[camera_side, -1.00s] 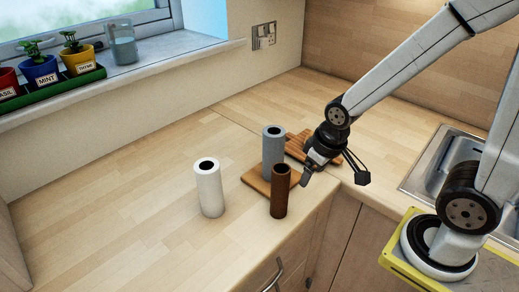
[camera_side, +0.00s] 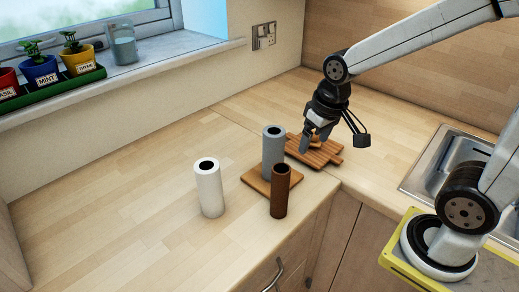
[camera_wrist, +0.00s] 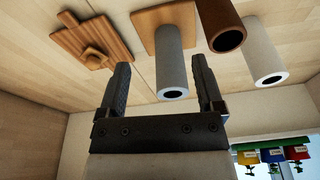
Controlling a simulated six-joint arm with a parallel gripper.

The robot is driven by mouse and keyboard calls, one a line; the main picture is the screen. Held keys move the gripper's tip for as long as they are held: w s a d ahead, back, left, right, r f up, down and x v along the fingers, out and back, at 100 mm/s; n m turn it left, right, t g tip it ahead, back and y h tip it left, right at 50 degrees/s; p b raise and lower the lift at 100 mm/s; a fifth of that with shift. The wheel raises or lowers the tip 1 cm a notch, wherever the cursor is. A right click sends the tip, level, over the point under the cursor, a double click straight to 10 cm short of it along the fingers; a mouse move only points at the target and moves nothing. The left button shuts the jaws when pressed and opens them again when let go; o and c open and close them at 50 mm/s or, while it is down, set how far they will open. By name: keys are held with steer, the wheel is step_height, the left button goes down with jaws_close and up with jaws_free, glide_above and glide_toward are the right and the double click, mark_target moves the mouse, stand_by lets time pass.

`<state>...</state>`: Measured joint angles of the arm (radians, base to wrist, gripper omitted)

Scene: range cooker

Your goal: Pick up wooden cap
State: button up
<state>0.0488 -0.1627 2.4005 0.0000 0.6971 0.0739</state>
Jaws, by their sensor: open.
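A small wooden piece with a raised round middle, probably the wooden cap (camera_wrist: 93,54), sits on a striped wooden board (camera_wrist: 110,37) at the upper left of the wrist view. In the side view the board (camera_side: 325,157) lies behind the grey cylinder, and my gripper largely hides the cap. My gripper (camera_side: 316,143) is above the board, pointing down, open and empty. In the wrist view its two fingers (camera_wrist: 160,66) are spread apart, with the cap to the left of them.
A grey cylinder (camera_side: 273,155) stands on a square wooden board (camera_side: 255,182) beside my gripper. A brown cylinder (camera_side: 280,192) and a white cylinder (camera_side: 209,190) stand nearer the front and left. A sink (camera_side: 440,165) is at the right. The left counter is clear.

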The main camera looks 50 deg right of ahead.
steer(key=w+d+m+g, duration=0.1)
steer(key=w+d+m, duration=0.65)
steer(key=d, duration=0.25)
steer(key=m+g, duration=0.1)
steer(key=m, duration=0.3)
glide_above(313, 140)
steer(key=f, duration=0.2)
steer(key=d+f, duration=0.1)
steer(key=f, duration=0.1)
steer(key=shift+d+f, duration=0.2)
steer(key=shift+f, duration=0.6)
steer(key=shift+f, duration=0.1)
steer(key=shift+w+f, duration=0.1)
steer(key=shift+f, duration=1.1)
steer(key=shift+w+f, duration=0.2)
steer(key=shift+f, duration=2.4)
